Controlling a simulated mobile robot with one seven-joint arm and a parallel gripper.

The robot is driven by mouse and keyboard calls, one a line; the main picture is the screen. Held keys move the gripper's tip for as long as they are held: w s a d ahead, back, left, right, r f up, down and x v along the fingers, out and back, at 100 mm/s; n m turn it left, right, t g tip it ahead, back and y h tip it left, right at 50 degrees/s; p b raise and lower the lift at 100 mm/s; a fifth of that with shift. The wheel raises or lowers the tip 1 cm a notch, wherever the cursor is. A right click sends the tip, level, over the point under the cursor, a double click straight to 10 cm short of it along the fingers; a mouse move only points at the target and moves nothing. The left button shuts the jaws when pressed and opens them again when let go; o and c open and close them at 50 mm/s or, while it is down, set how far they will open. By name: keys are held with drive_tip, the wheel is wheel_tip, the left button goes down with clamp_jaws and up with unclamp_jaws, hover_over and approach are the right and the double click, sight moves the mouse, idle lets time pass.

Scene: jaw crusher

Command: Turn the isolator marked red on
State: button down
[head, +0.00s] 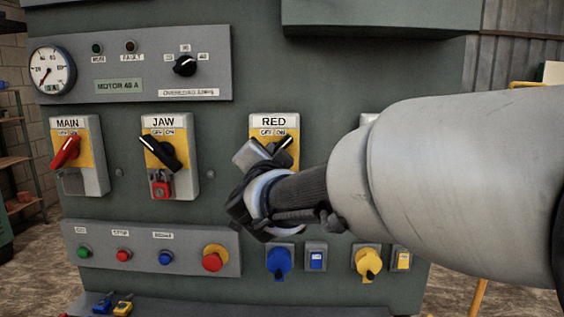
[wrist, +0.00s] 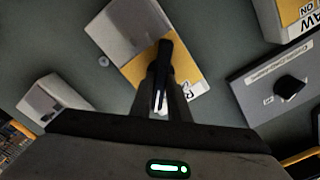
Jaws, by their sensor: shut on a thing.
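The isolator marked RED (head: 273,122) is a grey box with a yellow plate on the green cabinet. Its black handle (head: 286,142) shows partly, its visible end leaning up and right towards the right-hand label. In the wrist view the isolator (wrist: 132,28) has the black handle (wrist: 164,52) between my fingers. My gripper (wrist: 160,92) is shut on this handle. In the head view my gripper (head: 270,158) covers the lower part of the isolator, so the rest of the handle is hidden.
The JAW isolator (head: 187,182), with a red padlock (head: 160,189), and the MAIN isolator (head: 97,180), with a red handle, stand to the left. Another isolator (head: 369,121) is mostly behind my arm. Sockets, including a blue one (head: 278,262), lie below. A cabinet ledge (head: 380,15) juts out above.

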idle(0.6)
drive_tip(key=c, duration=1.7)
unclamp_jaws()
